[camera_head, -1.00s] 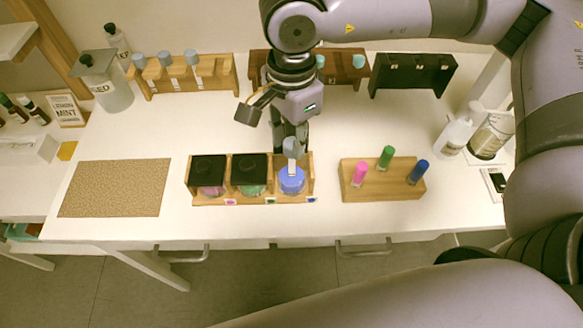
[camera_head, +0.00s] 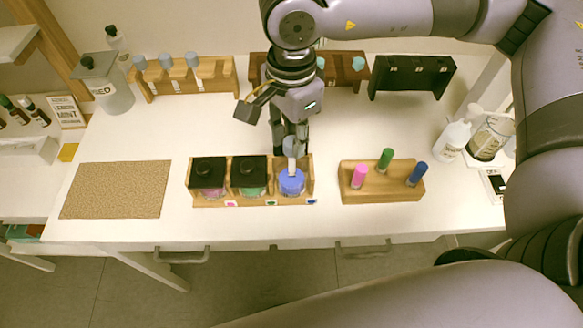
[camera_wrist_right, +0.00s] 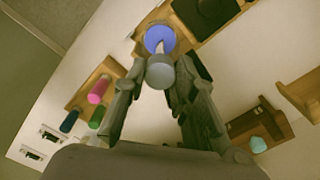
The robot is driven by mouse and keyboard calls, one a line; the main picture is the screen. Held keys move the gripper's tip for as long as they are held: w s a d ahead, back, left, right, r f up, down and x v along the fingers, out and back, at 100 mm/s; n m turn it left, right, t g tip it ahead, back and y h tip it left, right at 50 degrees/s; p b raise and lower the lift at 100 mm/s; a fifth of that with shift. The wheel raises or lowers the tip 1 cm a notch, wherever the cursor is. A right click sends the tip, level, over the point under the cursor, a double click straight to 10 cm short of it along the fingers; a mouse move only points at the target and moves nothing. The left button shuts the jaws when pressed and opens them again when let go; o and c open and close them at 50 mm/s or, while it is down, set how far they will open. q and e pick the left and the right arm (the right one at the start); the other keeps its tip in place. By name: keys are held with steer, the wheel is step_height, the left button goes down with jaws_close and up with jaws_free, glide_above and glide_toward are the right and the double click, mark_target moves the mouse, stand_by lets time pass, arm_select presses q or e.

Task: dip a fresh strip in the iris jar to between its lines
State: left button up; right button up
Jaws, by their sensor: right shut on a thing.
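My right gripper (camera_head: 290,145) is shut on the grey-blue handle (camera_wrist_right: 160,73) of a pale strip (camera_head: 292,167). The strip hangs down over the open blue jar (camera_head: 291,185), which is the right one of three in a wooden rack (camera_head: 231,202). The blue jar also shows in the right wrist view (camera_wrist_right: 158,37), with the strip running from the handle toward its mouth. I cannot tell how deep the strip's tip is, and its lines are too small to see. The jar labels are unreadable. My left gripper is not in view.
The two other jars (camera_head: 208,172) (camera_head: 250,172) have black lids. A rack (camera_head: 185,75) with grey-blue handles stands back left, a dark rack (camera_head: 412,78) back right. A block (camera_head: 382,190) holding pink, green and blue pieces stands right. A cork mat (camera_head: 115,190) lies left.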

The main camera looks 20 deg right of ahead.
steer(key=shift+r+p, duration=1.05)
steer(key=shift+r, duration=1.35)
steer(key=shift+d, duration=0.1)
